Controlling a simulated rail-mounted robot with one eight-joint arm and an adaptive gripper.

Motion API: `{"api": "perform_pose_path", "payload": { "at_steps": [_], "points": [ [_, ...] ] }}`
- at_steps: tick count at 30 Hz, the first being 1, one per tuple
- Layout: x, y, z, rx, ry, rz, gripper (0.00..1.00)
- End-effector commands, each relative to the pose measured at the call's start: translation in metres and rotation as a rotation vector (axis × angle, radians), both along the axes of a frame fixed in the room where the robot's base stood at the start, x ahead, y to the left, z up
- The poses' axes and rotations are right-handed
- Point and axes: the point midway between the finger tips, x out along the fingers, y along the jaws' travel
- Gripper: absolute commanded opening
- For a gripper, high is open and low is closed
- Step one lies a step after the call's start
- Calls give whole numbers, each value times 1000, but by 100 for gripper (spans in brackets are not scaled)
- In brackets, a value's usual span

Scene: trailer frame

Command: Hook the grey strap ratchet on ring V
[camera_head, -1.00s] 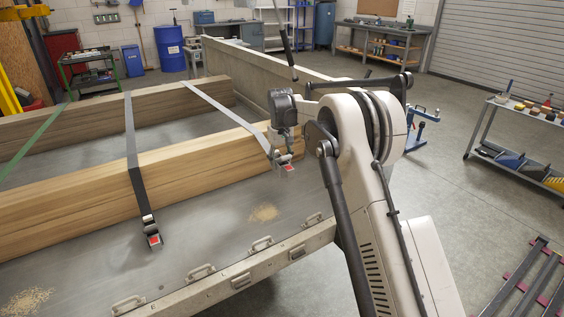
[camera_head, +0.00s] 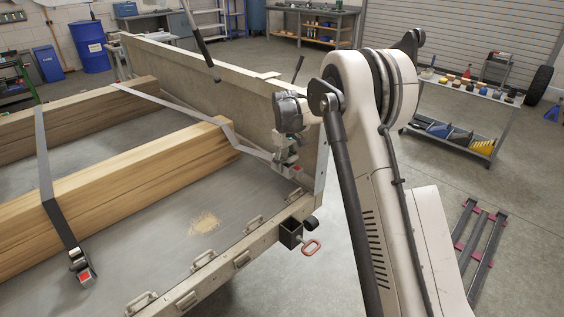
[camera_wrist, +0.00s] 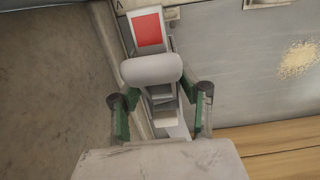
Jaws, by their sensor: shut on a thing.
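My gripper (camera_head: 287,158) is shut on the grey strap ratchet (camera_wrist: 155,75), close to the trailer's upright end wall. The ratchet has a red label, which also shows in the head view (camera_head: 296,170). In the wrist view my two fingers flank its body, with the red label pointing up the picture. The light grey strap (camera_head: 180,105) runs from the ratchet back over the wooden beams. At the top of the wrist view, just beyond the ratchet, is a dark mark like an upside-down V (camera_wrist: 119,5). A pale metal fitting (camera_wrist: 172,13) lies beside it, partly hidden.
Several metal rings line the trailer's side rail, one nearby (camera_head: 253,223). The end wall (camera_head: 235,85) rises close to my gripper. A second strap with its ratchet (camera_head: 80,264) lies at left.

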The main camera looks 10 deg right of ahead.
Motion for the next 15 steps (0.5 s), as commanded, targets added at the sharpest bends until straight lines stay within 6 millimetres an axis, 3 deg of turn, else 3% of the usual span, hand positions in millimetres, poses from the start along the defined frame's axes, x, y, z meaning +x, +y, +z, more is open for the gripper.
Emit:
{"api": "perform_pose_path", "payload": {
  "at_steps": [15],
  "points": [
    [0,0,-31,0,0,-1,0]
  ]
}}
